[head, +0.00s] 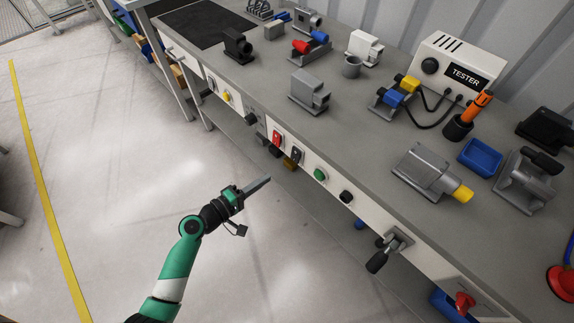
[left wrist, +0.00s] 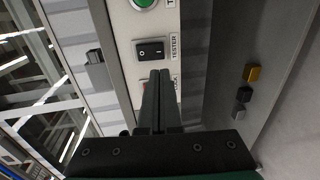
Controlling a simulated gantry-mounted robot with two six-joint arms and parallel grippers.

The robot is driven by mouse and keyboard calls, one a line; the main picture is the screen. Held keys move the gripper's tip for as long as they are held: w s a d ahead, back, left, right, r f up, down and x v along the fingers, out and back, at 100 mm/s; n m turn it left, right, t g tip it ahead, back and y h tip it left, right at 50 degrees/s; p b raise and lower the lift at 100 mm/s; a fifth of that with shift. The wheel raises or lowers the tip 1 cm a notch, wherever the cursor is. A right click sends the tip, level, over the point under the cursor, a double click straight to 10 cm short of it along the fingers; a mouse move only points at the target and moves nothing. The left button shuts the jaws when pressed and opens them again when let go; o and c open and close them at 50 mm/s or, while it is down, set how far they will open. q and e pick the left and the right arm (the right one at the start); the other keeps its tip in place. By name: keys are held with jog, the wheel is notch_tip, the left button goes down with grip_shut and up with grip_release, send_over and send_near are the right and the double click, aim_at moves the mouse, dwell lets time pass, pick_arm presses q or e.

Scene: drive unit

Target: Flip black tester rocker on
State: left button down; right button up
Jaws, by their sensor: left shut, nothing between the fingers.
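The black tester rocker (head: 295,155) sits on the front panel of the bench, between a red rocker (head: 277,138) and a green button (head: 320,174). In the left wrist view, the black rocker (left wrist: 150,50) is a dark switch with white marks, beside a label reading TESTER. I cannot tell which side of it is pressed in. My left gripper (head: 268,180) is shut and empty, out in front of the panel. In the left wrist view, its fingertips (left wrist: 160,73) appear just below the black rocker, with a visible gap, and partly hide the red rocker. My right gripper is not in view.
The white TESTER box (head: 460,68) stands at the back of the bench. A black knob (head: 346,196) and a vise-like handle (head: 378,260) stick out of the front farther right.

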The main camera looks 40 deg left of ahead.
aim_at(294, 160)
pick_arm(q)
jog(key=w+b, duration=0.1)
jog(key=w, duration=0.2)
jog(key=w+f+b, duration=0.1)
jog(key=w, duration=0.6)
jog(key=shift+d+f+b, duration=0.15)
jog(key=shift+f+b, duration=0.15)
jog(key=shift+b, duration=0.1)
